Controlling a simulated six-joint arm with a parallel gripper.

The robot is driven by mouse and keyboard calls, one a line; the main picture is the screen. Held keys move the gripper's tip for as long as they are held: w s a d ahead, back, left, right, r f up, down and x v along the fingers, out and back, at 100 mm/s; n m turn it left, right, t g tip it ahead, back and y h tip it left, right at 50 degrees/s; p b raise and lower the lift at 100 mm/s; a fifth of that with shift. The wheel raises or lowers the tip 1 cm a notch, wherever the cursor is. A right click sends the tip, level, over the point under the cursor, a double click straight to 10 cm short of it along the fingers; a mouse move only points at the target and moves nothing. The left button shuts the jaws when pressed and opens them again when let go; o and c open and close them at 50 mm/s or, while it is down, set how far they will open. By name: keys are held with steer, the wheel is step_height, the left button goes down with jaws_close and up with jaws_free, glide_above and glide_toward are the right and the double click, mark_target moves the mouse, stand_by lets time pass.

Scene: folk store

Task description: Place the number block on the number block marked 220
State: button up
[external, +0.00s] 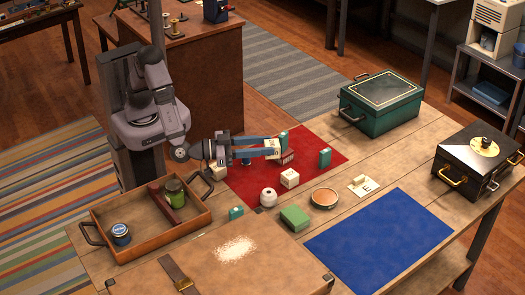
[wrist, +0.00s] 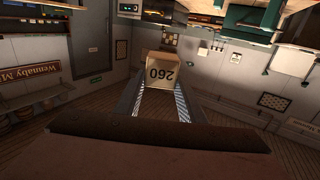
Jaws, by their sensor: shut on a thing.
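My gripper (external: 276,147) is shut on a cream number block (external: 271,153), held above the red mat (external: 247,191). In the wrist view the block (wrist: 159,72) sits between the fingertips, its digits upside down and looking like 260. Beneath and near it are a green-edged block (external: 283,138), a small pale block with dark marks (external: 288,158), a teal block (external: 325,157) and a white block (external: 290,179). The numbers on these are too small to read, so I cannot tell which is marked 220.
A wooden tray (external: 160,237) stands left, a green case (external: 381,106) back right. The blue mat (external: 380,235) is clear.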

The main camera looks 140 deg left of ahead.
steer(key=a+f+n+g+y+b, duration=0.1)
steer(key=a+n+g+y+b, duration=0.1)
steer(key=a+n+g+b, duration=0.3)
steer(key=shift+s+a+f+n+g+b, duration=0.15)
steer(key=shift+s+a+n+g+b, duration=0.2)
steer(key=shift+a+g+b, duration=1.4)
step_height(320, 180, down, 10)
steer(key=p, duration=0.1)
steer(key=shift+a, duration=0.45)
steer(key=shift+f, duration=0.55)
steer(key=o, duration=1.1)
steer(key=shift+o, duration=0.2)
steer(key=shift+r, duration=0.1)
steer(key=d+r+b, duration=0.1)
steer(key=d, duration=0.6)
steer(key=shift+d, duration=0.25)
